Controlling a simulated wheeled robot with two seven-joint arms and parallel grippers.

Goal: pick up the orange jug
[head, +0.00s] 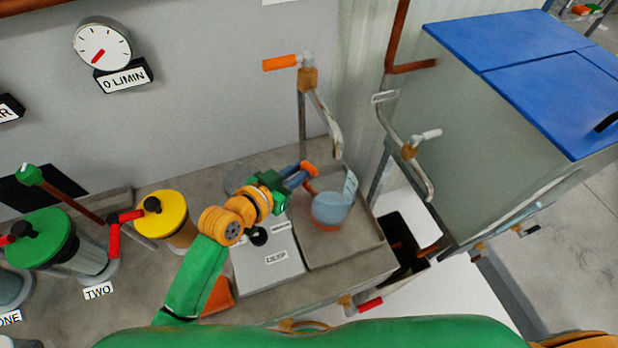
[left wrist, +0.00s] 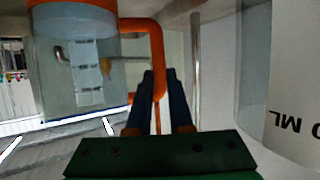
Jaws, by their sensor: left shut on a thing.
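The orange jug (head: 331,208) is a clear, bluish vessel with an orange base and an orange handle. In the head view it is over the grey sink basin (head: 345,248); I cannot tell whether it touches the bottom. My left gripper (head: 306,172) reaches in from the left, beside the jug. In the left wrist view the jug (left wrist: 85,72) appears upside down on the left. There my left gripper's dark fingers (left wrist: 160,88) are shut on the orange handle (left wrist: 158,45). My right gripper does not show.
A tap with an orange lever (head: 281,62) rises behind the basin, its spout above the jug. A grey box (head: 266,260) lies left of the basin. Yellow-lidded (head: 160,210) and green-lidded (head: 40,236) canisters stand left. A blue-topped tank (head: 510,42) stands right.

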